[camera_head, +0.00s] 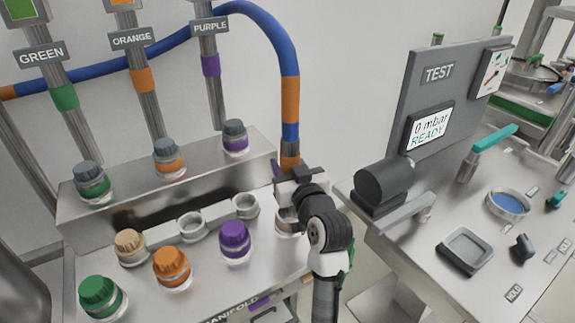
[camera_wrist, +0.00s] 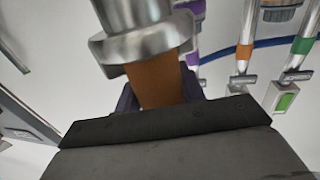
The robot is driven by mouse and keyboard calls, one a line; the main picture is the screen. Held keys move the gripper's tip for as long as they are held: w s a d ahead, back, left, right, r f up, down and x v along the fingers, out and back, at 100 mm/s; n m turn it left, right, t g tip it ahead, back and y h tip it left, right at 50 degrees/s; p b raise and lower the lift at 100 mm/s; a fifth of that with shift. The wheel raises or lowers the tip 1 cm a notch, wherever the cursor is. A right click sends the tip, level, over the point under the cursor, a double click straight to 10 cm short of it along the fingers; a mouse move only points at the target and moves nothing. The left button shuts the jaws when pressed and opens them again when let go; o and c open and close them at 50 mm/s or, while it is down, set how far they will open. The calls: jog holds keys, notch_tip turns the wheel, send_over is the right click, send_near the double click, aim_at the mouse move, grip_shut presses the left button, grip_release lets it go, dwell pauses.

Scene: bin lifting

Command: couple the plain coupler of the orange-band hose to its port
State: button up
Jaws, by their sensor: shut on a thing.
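The orange-band hose (camera_head: 290,100) is blue with an orange band. It arcs from the left, behind the pipes, and hangs down into my gripper (camera_head: 289,168). My gripper is shut on the hose's coupler end, above the right end of the manifold. In the wrist view my gripper (camera_wrist: 160,98) holds an orange-brown section, with the metal coupler (camera_wrist: 145,40) beyond it. The coupler's mouth is out of the frame. The orange-ringed port (camera_head: 169,164) wears a grey cap, below the ORANGE sign (camera_head: 133,36). My gripper and arm partly hide a fitting under them (camera_head: 285,225).
Green (camera_head: 93,185) and purple (camera_head: 235,140) ringed fittings flank the orange one. A holder row has a tan cap (camera_head: 130,246) and open rings (camera_head: 191,226). Green, orange (camera_head: 171,266) and purple knobs stand in front. The test bench (camera_head: 415,215) is right; its display reads READY.

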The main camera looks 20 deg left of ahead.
jog(key=shift+f+b, duration=1.4)
jog(key=shift+f, duration=0.15)
jog(key=shift+f, duration=0.1)
jog(key=shift+f+b, duration=1)
jog(key=shift+f+b, duration=1)
jog(key=shift+f, duration=0.1)
jog(key=o, duration=1.3)
jog(key=shift+c, duration=0.2)
jog(key=shift+s+d, duration=0.1)
